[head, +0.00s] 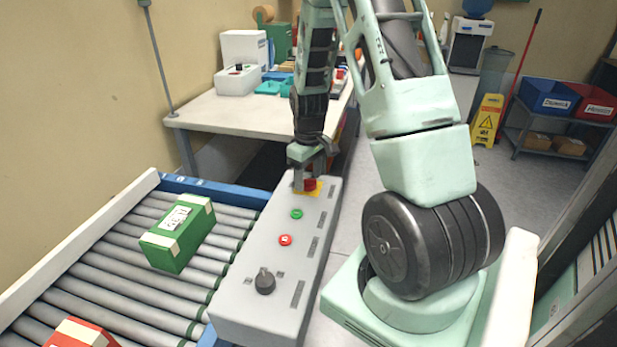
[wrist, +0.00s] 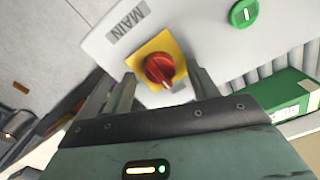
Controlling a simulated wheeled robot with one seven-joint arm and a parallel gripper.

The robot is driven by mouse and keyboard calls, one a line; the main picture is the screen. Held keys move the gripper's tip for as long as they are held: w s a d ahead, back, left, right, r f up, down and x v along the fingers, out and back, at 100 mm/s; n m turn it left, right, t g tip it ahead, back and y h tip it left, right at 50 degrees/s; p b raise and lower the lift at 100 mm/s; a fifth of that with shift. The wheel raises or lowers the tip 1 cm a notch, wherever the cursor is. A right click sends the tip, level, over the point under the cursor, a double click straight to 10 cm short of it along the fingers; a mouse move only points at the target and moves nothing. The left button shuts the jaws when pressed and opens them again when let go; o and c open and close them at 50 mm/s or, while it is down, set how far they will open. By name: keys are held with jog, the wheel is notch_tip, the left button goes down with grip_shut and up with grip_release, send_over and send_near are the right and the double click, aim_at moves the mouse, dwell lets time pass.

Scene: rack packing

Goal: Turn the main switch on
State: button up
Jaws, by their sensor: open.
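The main switch is a red rotary knob on a yellow plate, at the far end of a grey control box (head: 262,235). In the wrist view the main switch (wrist: 160,69) sits just beyond my fingers, below a label reading MAIN. My gripper (wrist: 160,90) is open, with one finger on each side of the knob's lower part in that picture; I cannot tell whether they touch it. In the head view my gripper (head: 308,172) is above the far end of the box and partly hides the main switch (head: 311,184).
The box also carries a green button (head: 296,214), a red button (head: 285,240) and a black selector knob (head: 265,282). A roller conveyor (head: 130,285) runs alongside on the left, bearing a green box (head: 178,236) and a red box (head: 80,334). A white table (head: 235,112) stands behind.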

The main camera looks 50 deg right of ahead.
jog(key=shift+f, duration=0.4)
jog(key=shift+c, duration=0.3)
jog(key=c, duration=0.9)
